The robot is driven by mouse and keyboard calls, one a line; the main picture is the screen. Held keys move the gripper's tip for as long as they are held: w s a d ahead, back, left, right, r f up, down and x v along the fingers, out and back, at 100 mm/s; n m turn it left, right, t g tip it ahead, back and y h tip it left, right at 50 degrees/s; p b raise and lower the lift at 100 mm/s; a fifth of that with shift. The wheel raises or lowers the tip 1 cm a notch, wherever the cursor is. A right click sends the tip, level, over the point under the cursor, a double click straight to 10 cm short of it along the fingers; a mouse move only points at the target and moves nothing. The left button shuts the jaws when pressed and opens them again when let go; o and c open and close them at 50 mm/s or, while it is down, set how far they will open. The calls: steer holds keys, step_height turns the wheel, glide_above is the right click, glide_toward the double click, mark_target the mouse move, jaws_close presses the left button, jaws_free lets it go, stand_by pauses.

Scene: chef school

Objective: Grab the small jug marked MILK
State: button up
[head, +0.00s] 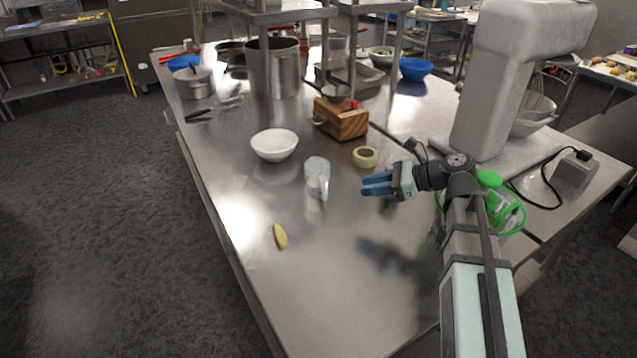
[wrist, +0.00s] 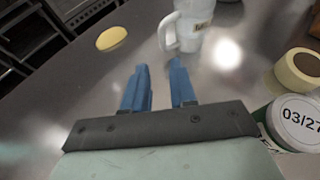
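A small white jug (head: 317,175) stands upright on the steel table, left of my gripper (head: 366,184) in the head view. Its handle faces toward the camera there. In the wrist view the jug (wrist: 192,28) is at the top, cut off by the frame edge, with its handle on the left. A small label shows on its side, too blurred to read surely. My gripper (wrist: 160,66) has its two blue fingers apart, with nothing between them. The fingertips point toward the jug's side and are clear of it.
A tape roll (head: 365,157) and a white bowl (head: 274,145) stand near the jug. A wooden block (head: 341,120) is behind. A yellow piece of food (head: 280,236) lies near the table's left edge. A round container marked 03/27 (wrist: 299,118) is right of my gripper in the wrist view.

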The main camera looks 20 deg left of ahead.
mark_target(325, 200)
steer(key=shift+a+f+m, duration=0.4)
steer(key=shift+a+f, duration=0.3)
steer(key=shift+f, duration=0.1)
steer(key=shift+w+r+x, duration=0.1)
steer(key=shift+x, duration=2.85)
steer(key=shift+w+r+x, duration=0.1)
steer(key=shift+w+x, duration=0.05)
steer(key=shift+x, duration=2.85)
jaws_close()
